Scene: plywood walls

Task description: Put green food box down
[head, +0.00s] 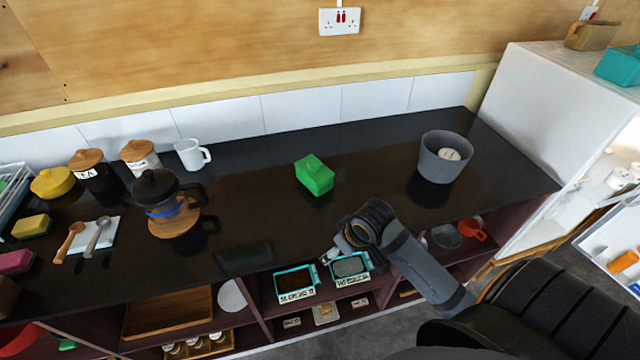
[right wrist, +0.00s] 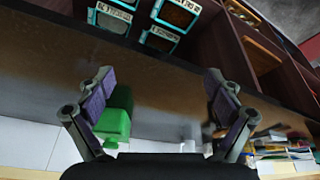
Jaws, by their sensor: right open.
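The green food box (head: 314,176) sits upright on the black countertop (head: 262,215), near the middle of the head view. My right gripper (head: 335,252) is over the counter's front edge, in front of the box and apart from it. In the right wrist view, the right gripper (right wrist: 158,92) is open and nothing is between its fingers. The green box (right wrist: 119,112) shows there beyond the left-hand finger, which hides part of it. My left gripper is not in view.
A grey pot (head: 446,157) stands right of the box. A white mug (head: 191,154), a coffee press (head: 160,190) and jars stand to the left. Shelves under the counter hold two teal-rimmed boxes (head: 295,283). The counter around the green box is clear.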

